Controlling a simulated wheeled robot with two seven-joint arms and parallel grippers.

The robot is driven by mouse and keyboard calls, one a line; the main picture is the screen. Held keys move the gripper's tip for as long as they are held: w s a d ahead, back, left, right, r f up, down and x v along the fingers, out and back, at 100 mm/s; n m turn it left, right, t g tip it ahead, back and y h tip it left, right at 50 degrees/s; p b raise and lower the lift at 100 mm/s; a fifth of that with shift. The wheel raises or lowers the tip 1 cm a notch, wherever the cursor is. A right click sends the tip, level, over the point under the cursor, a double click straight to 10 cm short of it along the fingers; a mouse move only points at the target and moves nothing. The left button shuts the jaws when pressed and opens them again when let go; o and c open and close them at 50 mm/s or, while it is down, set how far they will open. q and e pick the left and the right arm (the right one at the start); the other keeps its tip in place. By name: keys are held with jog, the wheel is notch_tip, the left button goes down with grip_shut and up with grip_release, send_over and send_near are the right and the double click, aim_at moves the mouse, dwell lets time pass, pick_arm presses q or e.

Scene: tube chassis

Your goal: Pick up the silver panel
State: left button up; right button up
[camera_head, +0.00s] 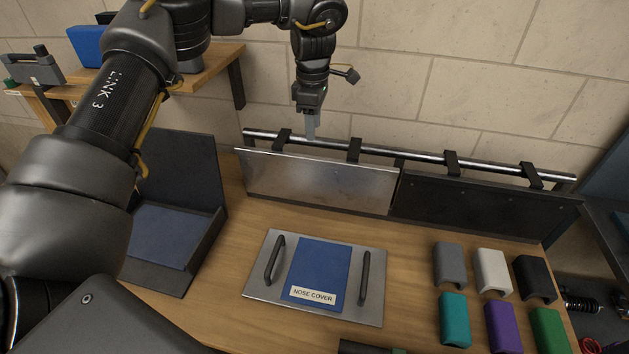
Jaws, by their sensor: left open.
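The silver panel (322,182) is a flat brushed-metal sheet. It hangs upright from a metal rail (400,153) by black clips at the back of the table, left of a black panel (480,207). My left gripper (311,136) points down at the rail, just above the silver panel's top edge near its middle. It is open, and nothing shows held in it. I cannot tell whether its fingers touch the panel or the rail. My right gripper is not in view.
A metal plate (374,308) with two black handles and a blue "NOSE COVER" sheet (318,268) lies mid-table. Several coloured blocks stand at the right, including a purple one (502,328). An open dark case (180,150) is at the left. Bare wood (232,315) lies between case and plate.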

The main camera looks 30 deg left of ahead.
aim_at(313, 157)
pick_arm(q)
jog(key=shift+f+p, duration=0.45)
jog(key=shift+f, duration=2.3)
jog(key=shift+s+f, duration=0.1)
notch_tip(313, 157, down, 4)
jog(key=shift+s+f+p, duration=0.15)
jog(key=shift+f+p, duration=0.05)
jog(key=shift+p, duration=0.95)
jog(key=shift+f, duration=0.3)
jog(key=shift+d, duration=0.1)
jog(key=shift+c, duration=0.4)
grip_shut()
jog(key=shift+r, duration=0.1)
